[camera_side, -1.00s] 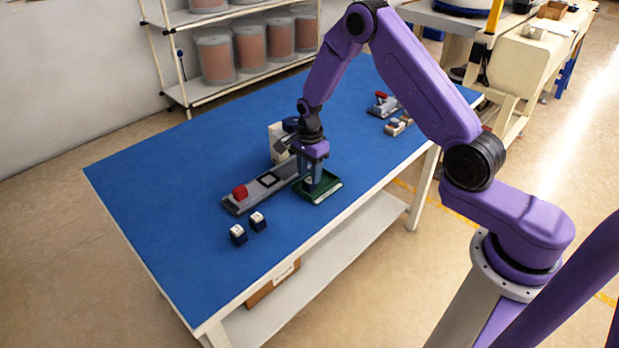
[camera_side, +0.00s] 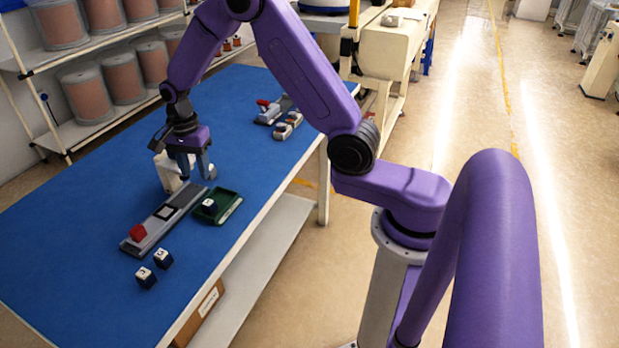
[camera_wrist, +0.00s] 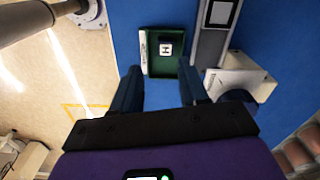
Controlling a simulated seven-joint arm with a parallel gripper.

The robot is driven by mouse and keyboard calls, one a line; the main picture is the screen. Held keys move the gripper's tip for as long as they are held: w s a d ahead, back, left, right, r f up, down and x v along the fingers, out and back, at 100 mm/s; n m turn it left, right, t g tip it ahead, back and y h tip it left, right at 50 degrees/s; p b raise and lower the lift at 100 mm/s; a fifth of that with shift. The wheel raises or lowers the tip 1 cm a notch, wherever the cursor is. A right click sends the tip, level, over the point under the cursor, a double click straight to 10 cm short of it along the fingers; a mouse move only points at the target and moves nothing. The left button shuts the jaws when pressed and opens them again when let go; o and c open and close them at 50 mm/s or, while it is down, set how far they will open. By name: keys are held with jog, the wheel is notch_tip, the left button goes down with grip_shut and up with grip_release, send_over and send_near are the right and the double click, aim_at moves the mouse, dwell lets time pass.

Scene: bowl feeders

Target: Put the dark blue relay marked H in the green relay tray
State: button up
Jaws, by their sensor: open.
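The dark blue relay with a white top (camera_side: 209,203) sits inside the green relay tray (camera_side: 231,208). In the wrist view its white top (camera_wrist: 165,49) bears a dark mark that looks like an H, and the green tray (camera_wrist: 154,69) surrounds it. My gripper (camera_side: 196,176) is open and empty, above and beyond the tray, near the white block. In the wrist view the open fingers (camera_wrist: 160,85) frame the lower part of the tray, with the relay beyond their tips and apart from them.
Two more dark blue relays, the nearer (camera_side: 146,278) and the farther (camera_side: 163,259), stand on the blue table (camera_side: 75,215). Other small fixtures (camera_side: 286,126) are farther back.

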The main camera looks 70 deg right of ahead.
jog(key=s+a+r+n, duration=0.4)
jog(key=s+n, duration=0.3)
jog(key=s, duration=0.1)
jog(key=s+a+r+n, duration=0.4)
jog(key=s+n, duration=0.3)
jog(key=s, duration=0.1)
jog(key=s+d+r+n, duration=0.1)
jog(key=s+n, duration=0.6)
jog(key=s, duration=0.2)
jog(key=s+d+r+n, duration=0.1)
jog(key=s+d+n, duration=0.1)
jog(key=s+n, duration=0.5)
jog(key=shift+s+d+r, duration=0.2)
jog(key=shift+s+d, duration=0.05)
jog(key=shift+s, duration=1.25)
